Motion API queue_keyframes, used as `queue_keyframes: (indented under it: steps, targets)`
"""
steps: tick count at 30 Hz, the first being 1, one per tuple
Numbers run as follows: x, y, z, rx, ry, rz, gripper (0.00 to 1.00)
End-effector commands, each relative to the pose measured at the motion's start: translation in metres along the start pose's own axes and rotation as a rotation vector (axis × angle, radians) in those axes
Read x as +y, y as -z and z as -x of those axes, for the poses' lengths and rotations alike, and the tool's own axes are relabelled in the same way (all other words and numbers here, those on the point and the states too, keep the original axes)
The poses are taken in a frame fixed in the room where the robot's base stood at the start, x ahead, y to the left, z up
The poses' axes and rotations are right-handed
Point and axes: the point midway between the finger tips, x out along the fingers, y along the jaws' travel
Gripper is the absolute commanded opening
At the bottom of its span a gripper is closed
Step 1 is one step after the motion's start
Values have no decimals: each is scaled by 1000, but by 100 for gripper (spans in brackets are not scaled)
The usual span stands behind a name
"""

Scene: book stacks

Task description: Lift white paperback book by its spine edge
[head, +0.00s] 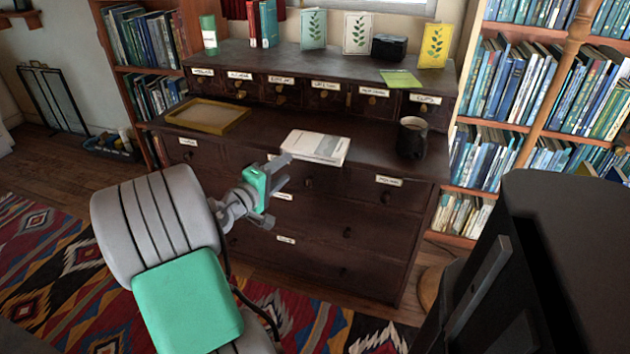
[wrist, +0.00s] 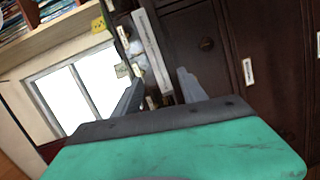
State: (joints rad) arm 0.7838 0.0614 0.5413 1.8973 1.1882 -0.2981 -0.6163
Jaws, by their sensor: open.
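The white paperback book (head: 318,146) lies flat on the dark wooden chest's lower top, at its front edge. In the wrist view its pale edge (wrist: 152,45) shows as a long strip beyond the fingers. My gripper (head: 285,170) is open and empty, in front of the chest and just left of and below the book in the head view. In the wrist view my gripper (wrist: 160,80) has its two grey fingers apart, with the book's near end seen between them. I cannot tell how far the fingertips are from the book.
The dark wooden chest (head: 345,186) has labelled drawers below the book. A yellow-brown tray (head: 208,131) stands left of the book and a dark mug (head: 412,153) right of it. Cards, a green-yellow note (head: 400,78) and upright books are on the upper shelf. Bookcases flank the chest.

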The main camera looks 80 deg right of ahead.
Motion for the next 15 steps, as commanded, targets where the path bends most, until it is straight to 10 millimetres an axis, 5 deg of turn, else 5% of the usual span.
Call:
queue_keyframes:
  steps: [1, 4, 15]
  targets:
    - [-12, -14, -13, -22, -51, 47, 49]
    - [-4, -24, -25, -41, -109, 104, 49]
    - [0, -21, -82, -44, -116, 107, 49]
